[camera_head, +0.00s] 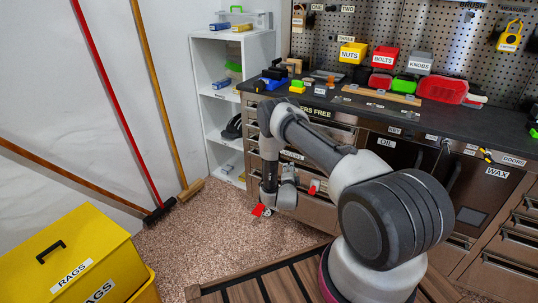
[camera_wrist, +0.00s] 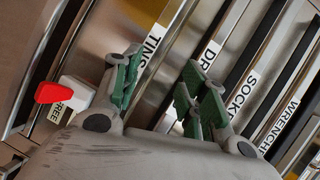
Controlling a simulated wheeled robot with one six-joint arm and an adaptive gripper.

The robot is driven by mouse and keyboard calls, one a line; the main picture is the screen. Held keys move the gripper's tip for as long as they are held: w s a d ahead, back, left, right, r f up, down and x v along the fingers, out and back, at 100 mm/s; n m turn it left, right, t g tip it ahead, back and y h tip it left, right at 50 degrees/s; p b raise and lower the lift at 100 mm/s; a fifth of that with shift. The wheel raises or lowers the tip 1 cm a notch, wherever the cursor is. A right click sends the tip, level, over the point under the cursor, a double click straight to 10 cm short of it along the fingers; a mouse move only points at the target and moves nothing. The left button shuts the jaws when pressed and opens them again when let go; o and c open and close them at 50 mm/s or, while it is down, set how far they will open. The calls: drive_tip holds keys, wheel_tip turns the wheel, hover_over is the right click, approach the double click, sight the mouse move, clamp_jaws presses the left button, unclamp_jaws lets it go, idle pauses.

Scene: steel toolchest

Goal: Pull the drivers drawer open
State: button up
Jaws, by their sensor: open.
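The drivers drawer shows in the wrist view by its label (camera_wrist: 210,54), of which only "DR" is readable; a finger hides the rest. It lies between the TINS label (camera_wrist: 153,38) and the SOCKE label (camera_wrist: 241,91). My gripper (camera_wrist: 162,72) is open, with green pads, and nothing shows between its fingers. It points at the steel drawer fronts, its right finger overlapping the drivers label. I cannot tell whether it touches a handle. In the head view my gripper (camera_head: 277,198) hangs low beside the chest, and my arm hides most of the drawer fronts.
A red-tipped white lever (camera_wrist: 62,93) is left of my gripper, near a FREE label. The worktop (camera_head: 335,102) holds bins and tools. A white shelf (camera_head: 217,80) stands left of the chest. A yellow rags box (camera_head: 75,255) is front left. Speckled floor (camera_head: 190,235) is open between.

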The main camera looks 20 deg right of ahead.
drive_tip(key=w+d+r+m, duration=0.1)
drive_tip(key=w, duration=0.1)
drive_tip(key=w+d+r+t+h, duration=0.1)
drive_tip(key=w+d+r, duration=0.1)
drive_tip(key=w+d+r+m, duration=0.1)
drive_tip(key=w, duration=0.2)
drive_tip(key=shift+d+r+m+t, duration=0.15)
drive_tip(key=shift+r+m+t, duration=0.15)
drive_tip(key=shift+t, duration=0.1)
clamp_jaws()
